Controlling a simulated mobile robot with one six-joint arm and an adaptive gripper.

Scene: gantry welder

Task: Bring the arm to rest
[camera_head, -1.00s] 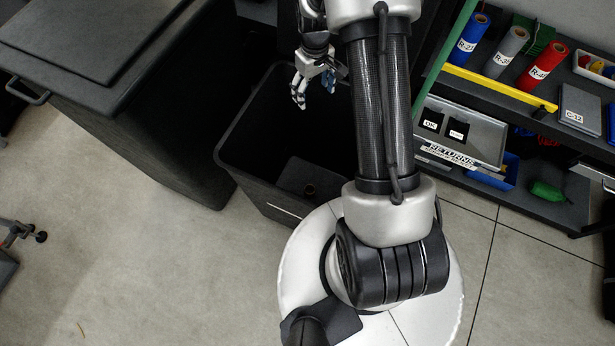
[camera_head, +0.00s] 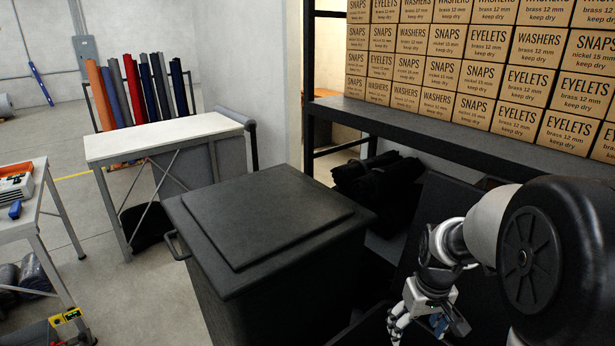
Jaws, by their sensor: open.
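My gripper (camera_head: 405,322) is at the lower right of the head view, at the end of my folded arm. It is open, and I see nothing between its fingers. It hangs over a dark area to the right of a black lidded bin; what lies directly under it is hard to make out. My arm's large black joint fills the lower right corner.
The black lidded bin (camera_head: 265,225) stands close on the left of my gripper. A dark shelf (camera_head: 440,135) holds stacked cardboard boxes (camera_head: 480,85) behind my arm. A white-topped table (camera_head: 165,138) and fabric rolls (camera_head: 135,95) stand farther left. Open floor lies between the tables.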

